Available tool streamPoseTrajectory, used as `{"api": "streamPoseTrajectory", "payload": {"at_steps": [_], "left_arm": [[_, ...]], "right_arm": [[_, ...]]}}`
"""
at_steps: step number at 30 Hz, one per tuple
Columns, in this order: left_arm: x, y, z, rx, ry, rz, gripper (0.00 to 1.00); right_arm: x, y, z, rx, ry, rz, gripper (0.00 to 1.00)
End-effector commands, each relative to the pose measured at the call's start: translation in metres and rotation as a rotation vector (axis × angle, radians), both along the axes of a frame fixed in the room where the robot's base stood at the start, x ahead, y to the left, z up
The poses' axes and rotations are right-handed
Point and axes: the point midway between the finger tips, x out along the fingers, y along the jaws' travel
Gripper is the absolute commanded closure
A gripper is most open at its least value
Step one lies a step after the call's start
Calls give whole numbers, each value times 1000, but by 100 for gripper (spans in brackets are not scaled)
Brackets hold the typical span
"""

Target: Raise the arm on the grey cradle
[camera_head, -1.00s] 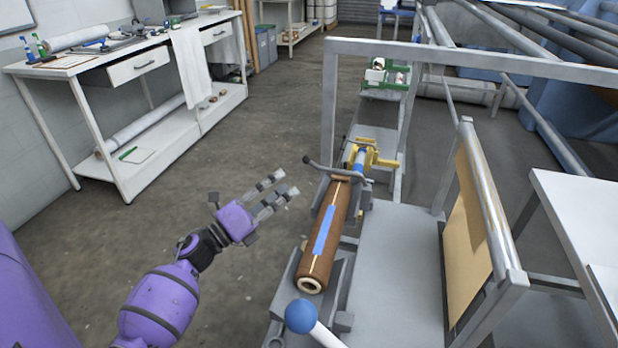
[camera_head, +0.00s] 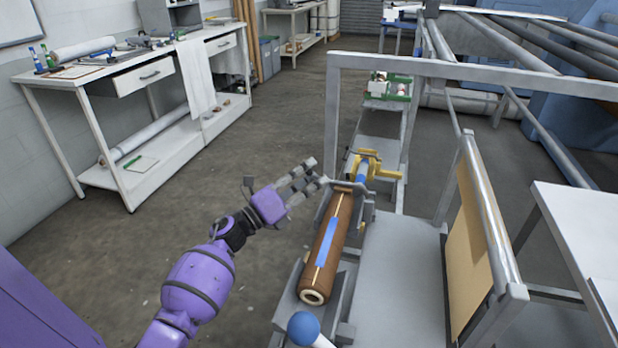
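The grey cradle (camera_head: 345,305) stands right of centre and bears a brown roll (camera_head: 323,280) with a blue strip along it. A dark grey bar (camera_head: 350,186) lies across the far end of the roll. Its left end is partly hidden by my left gripper (camera_head: 309,179). My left gripper comes in from the left with its fingers apart and nothing seen between them, right by the bar's left end; I cannot tell whether they touch. My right gripper is not in view.
A blue ball on a white rod (camera_head: 303,328) sticks up at the near end of the cradle. A yellow clamp-like part (camera_head: 375,170) is beyond the roll. A grey frame (camera_head: 335,110) rises behind. A white workbench (camera_head: 140,75) stands left, with clear floor between.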

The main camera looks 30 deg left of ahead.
Motion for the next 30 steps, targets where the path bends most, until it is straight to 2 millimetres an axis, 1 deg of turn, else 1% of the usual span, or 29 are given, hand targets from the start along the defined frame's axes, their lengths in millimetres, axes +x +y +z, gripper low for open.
{"api": "streamPoseTrajectory", "payload": {"at_steps": [1, 7, 8, 20, 26, 30], "left_arm": [[0, 0, 0, 0, 0, 0, 72], [0, 0, 0, -1, 0, 0, 99], [0, 0, 0, -1, 0, 0, 100], [0, -1, 3, 8, 2, -2, 100], [0, -4, 17, 73, 16, -2, 100], [2, -8, 34, 161, 35, -4, 100]], "right_arm": [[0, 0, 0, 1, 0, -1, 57], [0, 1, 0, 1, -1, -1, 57], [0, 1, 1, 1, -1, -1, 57], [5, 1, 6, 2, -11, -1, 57], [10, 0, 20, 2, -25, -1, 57], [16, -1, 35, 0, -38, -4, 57]]}}
